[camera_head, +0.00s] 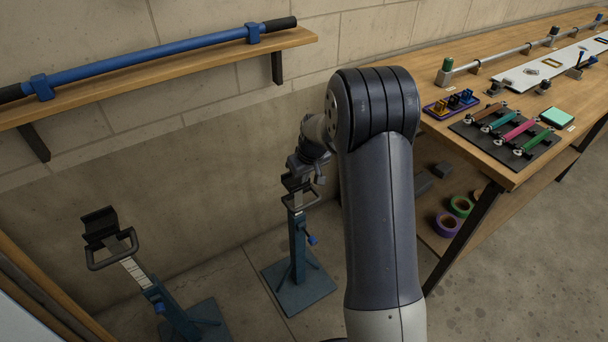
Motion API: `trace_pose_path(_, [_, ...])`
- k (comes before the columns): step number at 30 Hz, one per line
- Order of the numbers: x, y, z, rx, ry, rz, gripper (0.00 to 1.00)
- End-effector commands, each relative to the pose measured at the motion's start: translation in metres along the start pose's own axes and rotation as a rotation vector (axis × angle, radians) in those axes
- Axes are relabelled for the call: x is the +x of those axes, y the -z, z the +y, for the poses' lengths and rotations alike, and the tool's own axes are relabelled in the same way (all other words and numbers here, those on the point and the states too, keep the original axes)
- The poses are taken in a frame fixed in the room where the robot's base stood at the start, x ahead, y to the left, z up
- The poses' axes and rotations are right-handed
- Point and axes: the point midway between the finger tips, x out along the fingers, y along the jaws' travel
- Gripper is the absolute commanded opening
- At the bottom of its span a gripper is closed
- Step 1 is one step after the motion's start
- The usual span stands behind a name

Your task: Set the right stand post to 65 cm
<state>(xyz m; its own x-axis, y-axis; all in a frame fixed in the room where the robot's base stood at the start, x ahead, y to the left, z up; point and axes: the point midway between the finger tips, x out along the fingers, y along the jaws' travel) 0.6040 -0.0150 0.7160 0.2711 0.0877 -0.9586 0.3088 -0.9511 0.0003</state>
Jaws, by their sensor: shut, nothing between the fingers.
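The right stand (297,247) is a blue post on a square base plate, on the floor near the wall. A dark handle and cradle (298,190) top it, and a blue knob (312,240) sticks out of its side. My gripper (308,170) is at the top of this stand, small and partly merged with the dark cradle in the picture. It is shut with nothing held. I cannot tell whether it touches the handle. No scale reading on the right post is legible.
A similar left stand (168,309) has a pale marked scale (134,272) showing on its post. A blue tube (160,54) lies on a wall shelf (185,70). A workbench (485,155) with tools stands right, tape rolls (461,206) on its lower shelf. Floor between the stands is clear.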

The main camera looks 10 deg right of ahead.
Motion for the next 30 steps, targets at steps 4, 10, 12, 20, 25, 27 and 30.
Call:
trace_pose_path(4, [0.019, -0.006, 0.0, 0.0, 0.001, -0.001, 0.0])
trace_pose_path(10, [0.021, -0.007, 0.0, 0.0, 0.001, -0.002, 0.0])
trace_pose_path(12, [0.021, -0.007, 0.0, 0.0, 0.001, -0.003, 0.0])
trace_pose_path(20, [0.013, -0.005, -0.002, 0.0, 0.001, -0.004, 0.0])
trace_pose_path(25, [-0.015, 0.004, -0.006, -0.002, -0.001, 0.002, 0.0])
trace_pose_path(27, [-0.03, 0.008, -0.008, -0.002, -0.002, 0.005, 0.0])
trace_pose_path(30, [-0.051, 0.007, -0.007, 0.0, -0.004, 0.009, 0.0])
